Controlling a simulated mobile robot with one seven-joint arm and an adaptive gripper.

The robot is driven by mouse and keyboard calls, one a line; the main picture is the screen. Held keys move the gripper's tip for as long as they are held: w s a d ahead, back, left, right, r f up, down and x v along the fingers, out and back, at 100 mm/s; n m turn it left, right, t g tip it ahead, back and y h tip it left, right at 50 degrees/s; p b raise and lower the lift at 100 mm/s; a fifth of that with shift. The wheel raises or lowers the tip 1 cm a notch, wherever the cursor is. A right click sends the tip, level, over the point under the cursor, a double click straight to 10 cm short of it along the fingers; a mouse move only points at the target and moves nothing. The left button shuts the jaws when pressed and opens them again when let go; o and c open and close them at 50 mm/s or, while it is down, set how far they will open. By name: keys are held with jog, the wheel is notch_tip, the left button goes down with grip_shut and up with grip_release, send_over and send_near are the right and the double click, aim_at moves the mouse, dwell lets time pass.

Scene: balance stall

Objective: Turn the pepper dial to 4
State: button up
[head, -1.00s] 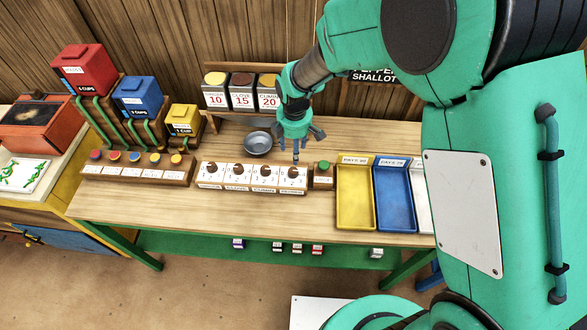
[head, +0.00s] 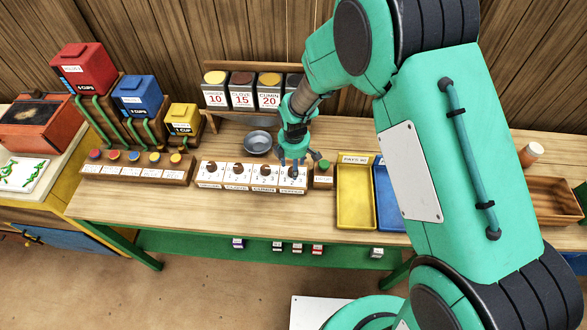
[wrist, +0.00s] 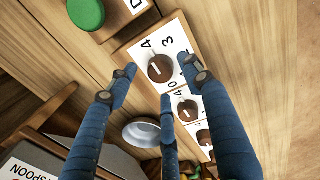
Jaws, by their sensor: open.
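The dial panel (head: 222,184) is a white-faced row of brown dials on the table. The pepper dial, at its right end beside the green button, is mostly covered by my gripper (head: 295,163) in the head view. In the wrist view the pepper dial (wrist: 160,68) is a round brown knob with a short white mark, with printed 4 and 3 beside it. Which number the mark points to is unclear. My gripper (wrist: 160,85) is open, its blue fingers spread around and above this dial. I cannot tell whether they touch it.
A green button (head: 323,164) stands just right of the panel, also near the wrist view's top (wrist: 86,13). A metal bowl (head: 257,142) sits behind the panel. Yellow (head: 354,222) and blue trays lie right. Spice boxes (head: 243,101) stand behind. The table front is clear.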

jog(key=shift+w+f, duration=0.1)
jog(key=shift+f, duration=1.1)
jog(key=c, duration=1.2)
jog(key=shift+o, duration=0.2)
jog(key=shift+m, duration=0.7)
jog(key=o, duration=1.2)
jog(key=shift+c, duration=0.2)
jog(key=shift+r, duration=0.15)
notch_tip(320, 180, up, 12)
jog(key=s, duration=0.1)
